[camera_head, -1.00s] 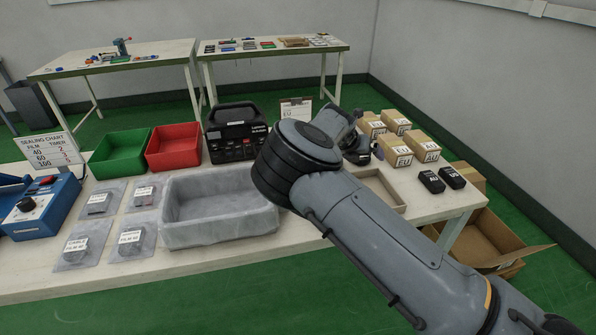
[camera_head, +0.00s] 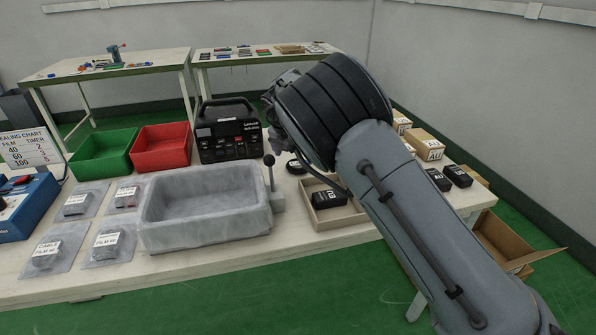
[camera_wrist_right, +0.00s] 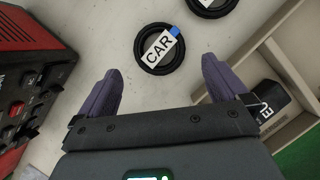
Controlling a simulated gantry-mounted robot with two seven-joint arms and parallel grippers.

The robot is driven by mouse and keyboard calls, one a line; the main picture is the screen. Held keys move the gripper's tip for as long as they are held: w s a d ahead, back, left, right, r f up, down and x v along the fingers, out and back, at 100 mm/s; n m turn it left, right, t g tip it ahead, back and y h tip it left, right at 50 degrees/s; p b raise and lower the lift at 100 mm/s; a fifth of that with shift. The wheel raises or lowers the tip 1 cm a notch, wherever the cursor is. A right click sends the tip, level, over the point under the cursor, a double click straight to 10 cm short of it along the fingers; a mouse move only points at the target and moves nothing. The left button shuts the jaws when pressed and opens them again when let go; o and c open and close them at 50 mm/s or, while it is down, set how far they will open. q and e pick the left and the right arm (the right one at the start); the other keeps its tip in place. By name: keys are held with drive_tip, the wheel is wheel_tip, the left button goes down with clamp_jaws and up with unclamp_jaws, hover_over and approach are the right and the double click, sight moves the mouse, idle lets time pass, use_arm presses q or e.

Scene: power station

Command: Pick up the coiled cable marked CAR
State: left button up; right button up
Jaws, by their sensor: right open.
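The coiled cable marked CAR (camera_wrist_right: 158,46) is a black ring with a white label and a small blue tab. It lies flat on the pale table at the upper middle of the right wrist view. My right gripper (camera_wrist_right: 161,66) is open and empty, with its two purple fingers spread on either side below the coil; the coil appears ahead of the fingertips, apart from them. In the head view my right arm's wrist hides most of this area. A black round thing (camera_head: 295,167) shows beside it; I cannot tell which coil it is. My left gripper is not in view.
A second black coil (camera_wrist_right: 211,5) lies at the top edge. A wooden tray (camera_head: 347,217) holds a black block (camera_head: 328,198). The black power unit (camera_head: 229,133), grey basin (camera_head: 207,237) and a lever (camera_head: 270,177) stand to the left. Boxes (camera_head: 427,147) stand right.

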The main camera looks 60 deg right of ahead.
sight(297, 164)
drive_tip(key=b+x, duration=0.3)
drive_tip(key=x, duration=0.2)
drive_tip(key=shift+a+b, duration=0.1)
drive_tip(key=shift+b, duration=0.25)
drive_tip(key=shift+d+f, duration=0.2)
drive_tip(key=shift+f, duration=0.05)
drive_tip(key=c, duration=1)
drive_tip(key=shift+r, duration=0.15)
